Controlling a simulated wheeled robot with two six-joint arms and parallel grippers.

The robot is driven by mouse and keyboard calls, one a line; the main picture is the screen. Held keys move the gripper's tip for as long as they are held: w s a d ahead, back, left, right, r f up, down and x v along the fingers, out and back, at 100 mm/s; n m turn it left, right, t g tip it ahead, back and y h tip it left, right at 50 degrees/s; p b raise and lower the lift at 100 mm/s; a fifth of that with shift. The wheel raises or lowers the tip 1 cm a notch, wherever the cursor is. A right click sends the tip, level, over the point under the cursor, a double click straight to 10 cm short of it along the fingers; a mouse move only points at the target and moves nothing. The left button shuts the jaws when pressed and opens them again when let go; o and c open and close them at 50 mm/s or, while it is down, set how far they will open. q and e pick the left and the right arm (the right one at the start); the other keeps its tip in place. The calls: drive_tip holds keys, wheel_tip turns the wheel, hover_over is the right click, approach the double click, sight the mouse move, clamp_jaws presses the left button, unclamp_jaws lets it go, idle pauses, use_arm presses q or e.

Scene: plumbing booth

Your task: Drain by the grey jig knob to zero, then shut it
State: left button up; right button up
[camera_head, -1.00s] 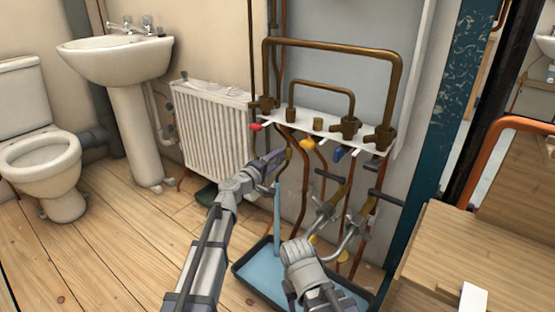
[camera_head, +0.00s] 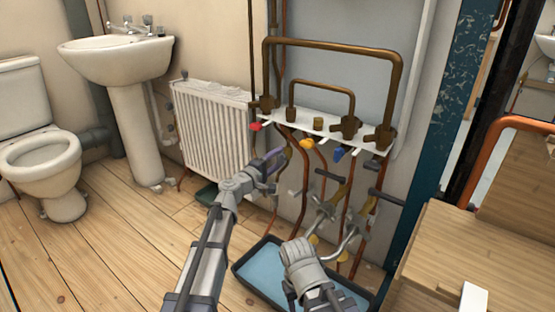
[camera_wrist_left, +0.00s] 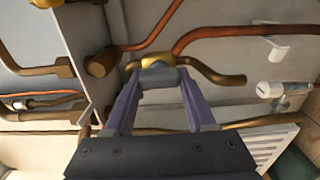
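My left gripper (camera_head: 270,162) is at the lower left of the manifold, beside the left-hand copper pipes. In the left wrist view its two purple fingers (camera_wrist_left: 157,90) close in on a small grey piece, which looks like the grey jig knob (camera_wrist_left: 158,77), in front of a brass fitting (camera_wrist_left: 152,61). The knob is hidden by the gripper in the head view. No water stream shows below it. A dark tray (camera_head: 238,268) with blue water stands on the floor underneath. My right gripper (camera_head: 338,225) is over the tray; its fingertips are hard to tell from the pipework.
A white manifold shelf (camera_head: 310,124) carries brass fittings and red, yellow and blue knobs. A white radiator (camera_head: 213,130) stands to the left, with a basin (camera_head: 117,60) and toilet (camera_head: 40,150) beyond. A wooden bench (camera_head: 490,235) is at the right. The left floor is clear.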

use_arm(q)
drive_tip(key=o, duration=0.4)
drive_tip(key=shift+o, duration=0.2)
